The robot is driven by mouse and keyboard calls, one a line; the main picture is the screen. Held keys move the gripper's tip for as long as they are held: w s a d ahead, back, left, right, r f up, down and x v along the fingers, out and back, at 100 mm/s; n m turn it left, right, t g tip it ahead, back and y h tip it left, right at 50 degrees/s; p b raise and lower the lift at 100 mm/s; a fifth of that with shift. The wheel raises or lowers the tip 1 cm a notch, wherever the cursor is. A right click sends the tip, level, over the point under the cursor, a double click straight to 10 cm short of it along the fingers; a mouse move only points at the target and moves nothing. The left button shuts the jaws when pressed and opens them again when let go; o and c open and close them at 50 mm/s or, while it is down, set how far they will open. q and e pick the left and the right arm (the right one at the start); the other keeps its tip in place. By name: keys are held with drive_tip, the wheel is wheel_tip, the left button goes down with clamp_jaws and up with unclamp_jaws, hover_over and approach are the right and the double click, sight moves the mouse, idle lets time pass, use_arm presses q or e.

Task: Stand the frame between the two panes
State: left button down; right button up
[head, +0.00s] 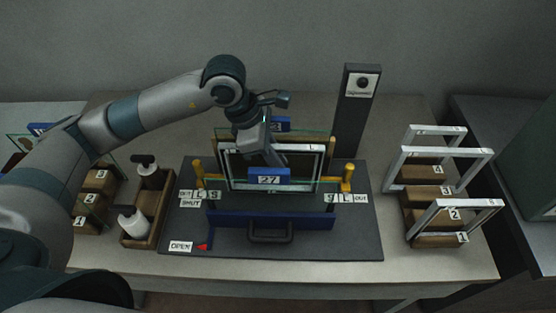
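A frame (314,148) with a pale top bar and dark inner edge stands upright in the fixture at the middle of the dark board. A clear front pane (235,182) with a blue tag 27 (269,179) stands in front of it. A rear pane (305,132) with another blue tag (280,124) shows behind it. My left gripper (272,160) reaches down from above at the frame's top, close to both panes. Its fingertips are partly hidden, so I cannot tell whether they grip the frame. My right gripper is not in view.
White frames (448,154) stand in numbered wooden blocks at right. A wooden tray (135,238) with black and white tools and more numbered blocks (97,181) are at left. A dark post (353,115) rises behind. A blue bar with black handle (270,233) lies in front.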

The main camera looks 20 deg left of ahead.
use_arm(q)
drive_tip(key=shift+s+f, duration=0.1)
drive_tip(key=shift+f, duration=0.05)
drive_tip(key=c, duration=1.8)
unclamp_jaws()
drive_tip(key=shift+f, duration=0.1)
drive_tip(key=shift+o, duration=0.2)
drive_tip(key=shift+s, duration=0.1)
